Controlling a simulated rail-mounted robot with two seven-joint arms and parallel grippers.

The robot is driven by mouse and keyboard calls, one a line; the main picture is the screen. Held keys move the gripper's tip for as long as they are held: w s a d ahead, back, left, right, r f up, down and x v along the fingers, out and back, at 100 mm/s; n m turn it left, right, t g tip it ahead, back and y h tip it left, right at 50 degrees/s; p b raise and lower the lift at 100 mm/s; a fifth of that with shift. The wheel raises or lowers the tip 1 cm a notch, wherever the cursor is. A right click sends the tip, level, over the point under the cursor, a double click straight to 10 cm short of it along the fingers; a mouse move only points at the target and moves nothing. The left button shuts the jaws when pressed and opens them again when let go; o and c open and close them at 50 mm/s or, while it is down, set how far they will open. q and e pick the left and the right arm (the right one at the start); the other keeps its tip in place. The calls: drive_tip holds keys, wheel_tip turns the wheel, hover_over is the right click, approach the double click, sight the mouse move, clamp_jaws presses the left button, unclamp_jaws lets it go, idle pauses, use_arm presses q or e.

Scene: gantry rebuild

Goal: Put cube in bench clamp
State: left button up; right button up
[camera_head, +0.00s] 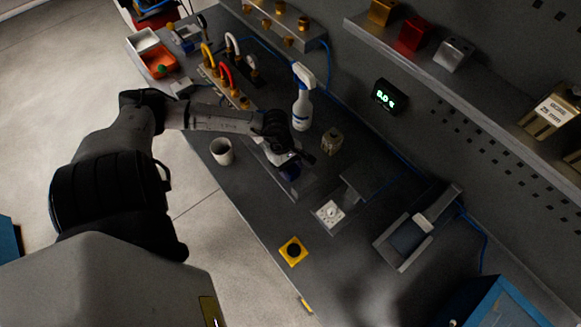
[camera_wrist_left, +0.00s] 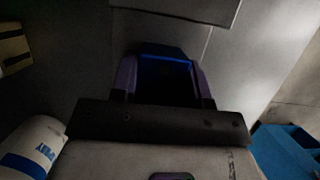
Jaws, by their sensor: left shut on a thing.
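My left gripper (camera_head: 289,167) is over the middle of the dark bench. It is shut on a dark blue cube (camera_head: 290,174), which is partly hidden by the gripper. In the left wrist view the cube (camera_wrist_left: 165,68) shows as a dark blue shape between the two fingers. Whether it touches the surface below, I cannot tell. A grey fixture with raised sides and a pale block (camera_head: 405,238), which looks like the bench clamp, stands farther right on the bench, apart from the gripper. My right gripper is not in view.
A white spray bottle (camera_head: 303,97) and a small tan block (camera_head: 332,141) stand close behind the gripper. A white cup (camera_head: 222,151) is to its left. A white dial plate (camera_head: 329,214) and a yellow button plate (camera_head: 293,251) lie nearer the front. A shelf (camera_head: 480,72) overhangs the back.

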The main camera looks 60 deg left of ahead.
use_arm(q)
drive_tip(key=shift+a, duration=0.1)
drive_tip(key=shift+f, duration=0.1)
drive_tip(key=o, duration=1.1)
drive_tip(key=shift+c, duration=0.2)
